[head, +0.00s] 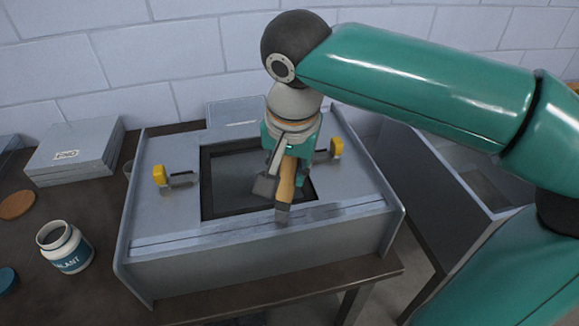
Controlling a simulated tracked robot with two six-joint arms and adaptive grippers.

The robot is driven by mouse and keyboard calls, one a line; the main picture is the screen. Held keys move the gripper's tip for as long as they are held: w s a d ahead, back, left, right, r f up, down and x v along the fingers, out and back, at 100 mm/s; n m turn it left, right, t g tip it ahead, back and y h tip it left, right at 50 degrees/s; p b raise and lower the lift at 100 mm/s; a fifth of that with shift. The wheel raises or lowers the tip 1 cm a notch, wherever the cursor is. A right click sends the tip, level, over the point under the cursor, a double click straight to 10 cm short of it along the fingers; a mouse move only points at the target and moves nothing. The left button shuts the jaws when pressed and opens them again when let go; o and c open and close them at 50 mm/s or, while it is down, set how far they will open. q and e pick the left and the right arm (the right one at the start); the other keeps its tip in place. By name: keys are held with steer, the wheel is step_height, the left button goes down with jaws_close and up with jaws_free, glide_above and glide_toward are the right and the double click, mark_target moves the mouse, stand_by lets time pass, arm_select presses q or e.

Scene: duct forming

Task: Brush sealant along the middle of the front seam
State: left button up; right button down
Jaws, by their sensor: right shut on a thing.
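My right gripper (284,178) is over the metal duct box and shut on a brush with a wooden handle (287,180). The brush points down, and its dark tip is at or just above the front seam (230,226), near the middle of its length. I cannot tell whether the tip touches the seam. The grey duct box (240,258) stands on the dark table and has a dark-framed square opening in its top. An open white sealant jar (64,247) with a blue label stands to the left of the box. My left gripper is out of view.
Two yellow-handled clamps (160,176) (336,148) sit at the left and right of the opening. A stack of grey sheets (74,150), a round brown disc (16,205) and a blue lid (7,279) lie at left. A grey bin (430,175) stands at right.

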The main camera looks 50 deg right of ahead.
steer(key=shift+a+f, duration=0.2)
steer(key=shift+a, duration=0.05)
steer(key=shift+w+a+r+p, duration=0.1)
steer(key=shift+w+a+p, duration=0.15)
steer(key=shift+w+a, duration=0.3)
steer(key=shift+w+a+r+p, duration=0.1)
steer(key=shift+w+a+p, duration=0.2)
steer(key=shift+a, duration=0.4)
steer(key=shift+w, duration=0.15)
steer(key=shift+w+a+r+p, duration=0.15)
steer(key=shift+w+a+p, duration=0.25)
steer(key=shift+w+a, duration=0.6)
steer(key=shift+a, duration=0.2)
steer(key=shift+w+a, duration=0.35)
steer(key=shift+a, duration=0.25)
steer(key=shift+w+a, duration=0.3)
steer(key=shift+a, duration=0.3)
